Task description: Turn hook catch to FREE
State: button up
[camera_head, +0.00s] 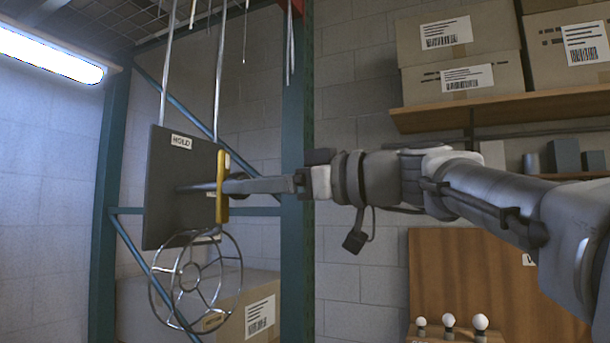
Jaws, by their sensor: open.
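A dark square plate (172,205) hangs at the left. It has a white HOLD label (181,142) near its top edge and another pale label (206,240), mostly hidden, near its bottom. A yellow bar (222,162), seemingly the catch's handle, stands upright at the plate's right side. A thin grey rod (198,187) shows between bar and plate. My gripper (228,186) reaches in from the right, level with the bar's middle. It is open, and its fingertips overlap the bar in view. I cannot tell whether they touch it or straddle it.
A round wire cage (190,282) hangs below the plate. Two pale rods (218,80) run up from the plate. A blue-green rack post (296,220) stands behind my arm. Boxes (460,55) fill a shelf at the upper right, and bulbs (480,323) stand at the bottom.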

jog(key=p+x, duration=0.1)
jog(key=x, duration=0.4)
jog(key=shift+w+a+p, duration=0.15)
jog(key=shift+a+p, duration=0.15)
jog(key=shift+a, duration=0.05)
grip_shut()
